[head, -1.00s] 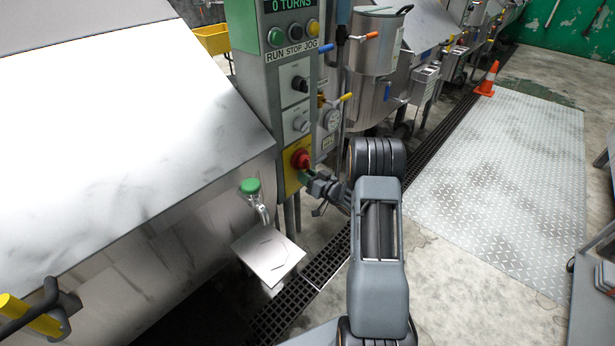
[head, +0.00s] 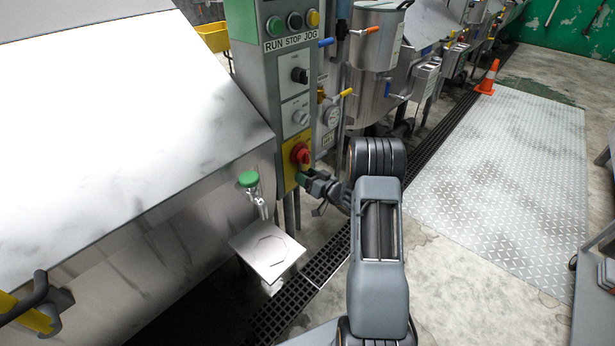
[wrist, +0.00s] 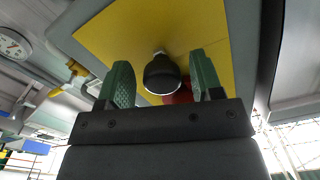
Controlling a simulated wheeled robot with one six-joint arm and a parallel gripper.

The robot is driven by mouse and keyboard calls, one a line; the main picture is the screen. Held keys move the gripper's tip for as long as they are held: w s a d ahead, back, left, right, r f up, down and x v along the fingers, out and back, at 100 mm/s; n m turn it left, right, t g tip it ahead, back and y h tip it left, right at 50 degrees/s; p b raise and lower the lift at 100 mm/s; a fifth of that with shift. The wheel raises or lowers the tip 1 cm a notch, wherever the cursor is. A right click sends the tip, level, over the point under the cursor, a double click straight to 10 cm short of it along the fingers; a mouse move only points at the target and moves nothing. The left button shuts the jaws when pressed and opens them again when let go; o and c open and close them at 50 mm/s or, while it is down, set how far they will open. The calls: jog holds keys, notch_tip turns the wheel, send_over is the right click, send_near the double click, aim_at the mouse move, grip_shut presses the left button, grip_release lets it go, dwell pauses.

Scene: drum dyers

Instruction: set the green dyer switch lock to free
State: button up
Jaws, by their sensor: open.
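The switch panel is a grey column with a yellow plate (head: 290,174) low on its front. A red rotary knob (head: 301,154) sits on that plate. My gripper (head: 305,178) is just below the red knob in the head view, close to the plate. In the wrist view, my gripper (wrist: 160,85) is open, its two green finger pads on either side of a round black part (wrist: 162,74), with gaps on both sides. This black part stands out from the yellow plate (wrist: 150,30). Part of the red knob (wrist: 181,95) shows behind it. Whether the black part is the lock, I cannot tell.
Above the plate are a black selector (head: 300,75) and the RUN, STOP and JOG buttons (head: 293,20). A green-topped valve (head: 249,180) and a metal plate (head: 267,250) stand to the left. A gauge (head: 332,117) and pipes are close on the right.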

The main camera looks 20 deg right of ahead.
jog(key=b+v, duration=0.1)
jog(key=v, duration=1.2)
jog(key=shift+s, duration=0.35)
jog(key=shift+d, duration=0.1)
